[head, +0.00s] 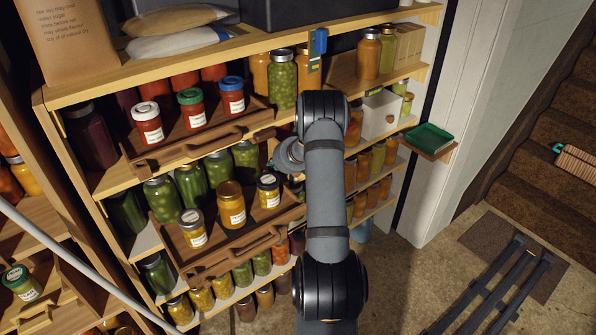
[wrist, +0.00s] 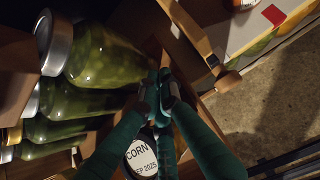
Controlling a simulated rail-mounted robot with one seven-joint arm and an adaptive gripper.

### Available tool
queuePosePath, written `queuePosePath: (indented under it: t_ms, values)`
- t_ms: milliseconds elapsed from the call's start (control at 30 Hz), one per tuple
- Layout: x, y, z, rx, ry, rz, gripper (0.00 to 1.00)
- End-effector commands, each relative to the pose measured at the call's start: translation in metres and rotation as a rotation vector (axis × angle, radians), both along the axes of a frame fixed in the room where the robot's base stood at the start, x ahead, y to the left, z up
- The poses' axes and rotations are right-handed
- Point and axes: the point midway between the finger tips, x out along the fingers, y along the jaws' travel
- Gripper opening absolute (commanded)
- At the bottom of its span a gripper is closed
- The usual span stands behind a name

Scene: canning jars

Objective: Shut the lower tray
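The lower tray (head: 238,238) is a brown wooden pull-out tray, sticking out from the shelf with three labelled jars on it. Its wooden handle (head: 232,258) runs along the front. A wooden handle bar (wrist: 192,32) also crosses the top of the wrist view; I cannot tell for sure which tray it belongs to. In the wrist view my gripper (wrist: 162,88) has its teal fingers brought together at the tips, with nothing visible between them. A jar labelled CORN (wrist: 140,158) sits behind the fingers. In the head view my arm hides the fingertips.
An upper tray (head: 200,140) with three jars also sticks out, above the lower one. Large green jars (wrist: 95,55) stand close left of my fingers in the wrist view. A small ledge with a green tray (head: 428,138) is on the right post. Floor right of the shelf is partly free.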

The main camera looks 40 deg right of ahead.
Motion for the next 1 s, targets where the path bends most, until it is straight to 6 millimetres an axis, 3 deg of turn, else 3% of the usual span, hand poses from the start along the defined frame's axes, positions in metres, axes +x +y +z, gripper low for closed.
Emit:
queuePosePath:
  t_ms: [567,833,1000]
  values:
    - [-0.005,-0.001,-0.002,0.001,0.003,-0.004,0.0]
    - [-0.04,0.004,-0.009,-0.001,0.002,-0.003,0.0]
    - [-0.069,0.008,0.03,-0.003,0.0,-0.001,0.0]
